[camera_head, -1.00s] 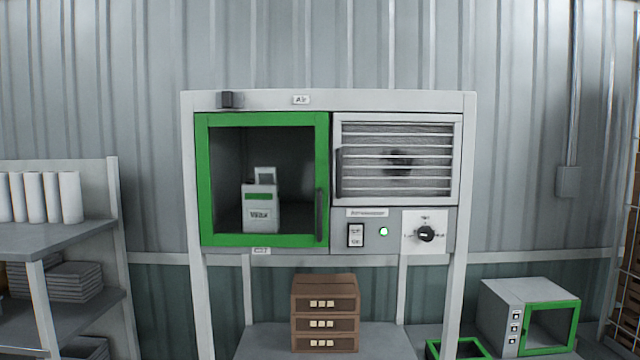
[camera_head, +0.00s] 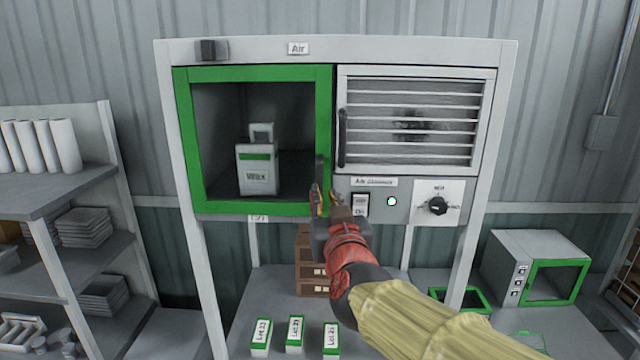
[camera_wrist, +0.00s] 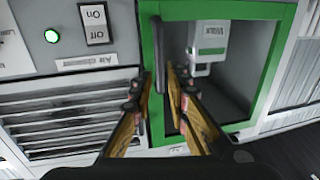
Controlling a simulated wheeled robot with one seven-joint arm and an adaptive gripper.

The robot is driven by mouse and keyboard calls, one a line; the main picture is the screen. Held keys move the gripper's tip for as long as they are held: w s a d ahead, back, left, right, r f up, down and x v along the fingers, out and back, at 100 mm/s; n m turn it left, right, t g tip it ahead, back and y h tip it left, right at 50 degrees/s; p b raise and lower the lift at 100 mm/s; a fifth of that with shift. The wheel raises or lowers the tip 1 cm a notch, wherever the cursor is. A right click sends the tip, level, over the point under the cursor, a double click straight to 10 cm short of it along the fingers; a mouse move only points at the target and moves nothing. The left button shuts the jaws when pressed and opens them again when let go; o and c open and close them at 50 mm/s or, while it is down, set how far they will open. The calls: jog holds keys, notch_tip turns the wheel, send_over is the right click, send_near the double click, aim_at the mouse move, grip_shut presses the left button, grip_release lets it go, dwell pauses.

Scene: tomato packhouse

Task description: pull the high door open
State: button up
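The high door (camera_head: 325,110) is the green-framed, see-through door at the upper left of the grey cabinet. It is shut, with a dark upright handle (camera_head: 319,172) on its right side. My gripper (camera_head: 325,197) is in front of the handle's lower end. In the wrist view, which is turned over, the door's green frame (camera_wrist: 262,80) shows ahead. My gripper (camera_wrist: 161,75) is open there, its two fingers apart on either side of a dark strip that looks like the handle. I cannot tell whether they touch it. A white box with a green band (camera_head: 257,170) stands behind the door.
Right of the door are a slatted vent panel (camera_head: 415,120), a switch (camera_head: 360,204), a green light (camera_head: 392,201) and a knob (camera_head: 437,206). Below are small green-and-white boxes (camera_head: 295,330) and a brown drawer unit (camera_head: 307,278). A shelf (camera_head: 45,190) stands left.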

aim_at(320, 187)
jog(key=w, duration=0.5)
jog(key=w+a, duration=0.1)
jog(key=w, duration=0.1)
jog(key=shift+w+f, duration=0.15)
jog(key=shift+w, duration=0.15)
jog(key=shift+s, duration=0.1)
jog(key=shift+c, duration=0.2)
grip_shut()
